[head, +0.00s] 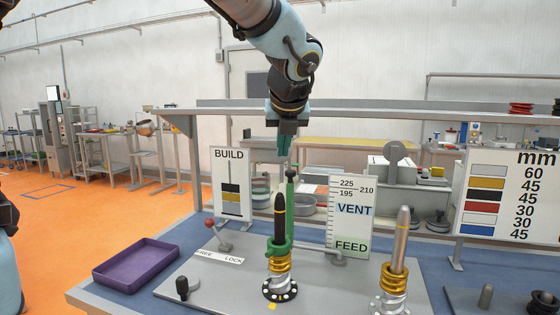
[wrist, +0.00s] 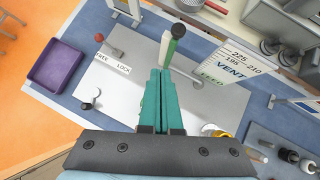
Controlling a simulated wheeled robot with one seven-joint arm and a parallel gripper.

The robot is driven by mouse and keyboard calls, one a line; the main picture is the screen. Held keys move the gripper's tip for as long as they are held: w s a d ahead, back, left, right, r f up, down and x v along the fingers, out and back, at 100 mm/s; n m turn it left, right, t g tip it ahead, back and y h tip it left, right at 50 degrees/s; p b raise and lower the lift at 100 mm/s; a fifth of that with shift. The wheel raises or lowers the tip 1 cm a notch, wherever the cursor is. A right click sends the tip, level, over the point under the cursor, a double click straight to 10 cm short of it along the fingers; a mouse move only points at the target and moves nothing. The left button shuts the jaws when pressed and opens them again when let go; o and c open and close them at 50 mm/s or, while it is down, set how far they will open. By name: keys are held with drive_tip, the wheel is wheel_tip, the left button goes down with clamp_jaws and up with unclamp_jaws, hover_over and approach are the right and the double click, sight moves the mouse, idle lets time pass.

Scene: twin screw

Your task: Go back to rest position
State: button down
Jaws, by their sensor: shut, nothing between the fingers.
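My gripper (head: 284,148) hangs from my arm above the workbench, pointing down, with its teal fingers shut and empty. In the wrist view the closed fingers (wrist: 160,85) point toward the top of a green post (wrist: 178,32). In the head view this green post (head: 290,200) stands just below the fingertips; I cannot tell whether they touch. In front of it a black-tipped spindle (head: 280,215) with gold rings (head: 279,265) stands on a black flange, with a green arm around it. A second, silver-tipped spindle (head: 401,235) with gold and silver rings stands to the right.
A purple tray (head: 148,262) lies at the left of the bench. A red-knobbed lever (head: 210,223) stands by the FREE/LOCK label. A BUILD sign (head: 231,185), a VENT/FEED scale board (head: 350,215) and an mm chart (head: 510,195) stand upright behind. The air left of my gripper looks clear.

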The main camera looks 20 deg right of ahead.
drive_tip(key=shift+s+a+r, duration=0.1)
drive_tip(key=w+a+f+n+g+y, duration=0.2)
drive_tip(key=w+a+f+n+g, duration=0.1)
drive_tip(key=a+f+n, duration=1.2)
drive_tip(key=s+a+f+n+g, duration=0.1)
drive_tip(key=s+a+f+n, duration=0.2)
drive_tip(key=a+n, duration=0.6)
drive_tip(key=s+a+f+n+g, duration=0.2)
drive_tip(key=s+a+f+n, duration=0.2)
drive_tip(key=a+n, duration=0.6)
wheel_tip(320, 180, down, 2)
drive_tip(key=n, duration=0.5)
drive_tip(key=shift+s+a+f+y, duration=0.15)
drive_tip(key=shift+s+a+y, duration=0.05)
drive_tip(key=shift+a+y, duration=0.1)
